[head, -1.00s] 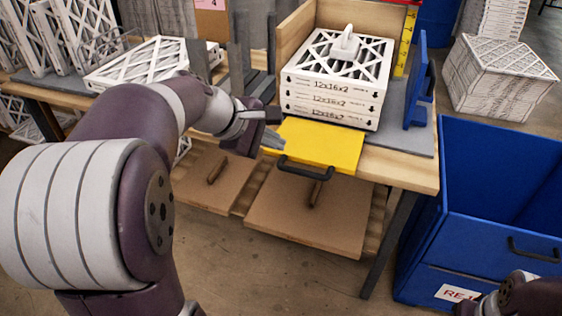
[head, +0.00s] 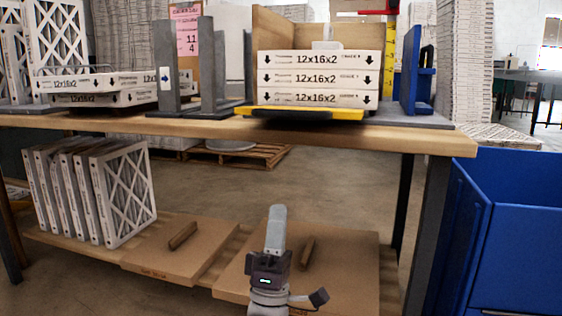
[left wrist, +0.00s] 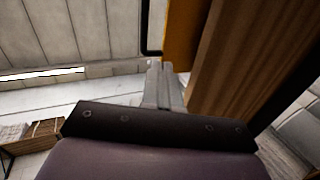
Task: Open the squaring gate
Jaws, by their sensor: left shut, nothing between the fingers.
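The squaring gate is a yellow panel (head: 305,113), seen nearly edge-on in the head view. It lies flat at the bench's front edge, in front of the stack of 12x16x2 filter boxes (head: 318,78). Its yellow surface (left wrist: 180,40) and black handle (left wrist: 145,30) show at the top of the left wrist view. My left gripper (head: 278,211) points up in front of the lower shelf, below the panel in the picture. Its fingers (left wrist: 163,70) are shut and empty, appearing apart from the handle. My right gripper is out of view.
The wooden bench (head: 420,139) runs across the head view. Grey uprights (head: 165,65) and a blue side plate (head: 415,85) stand on it. A blue bin (head: 520,240) is at the right.

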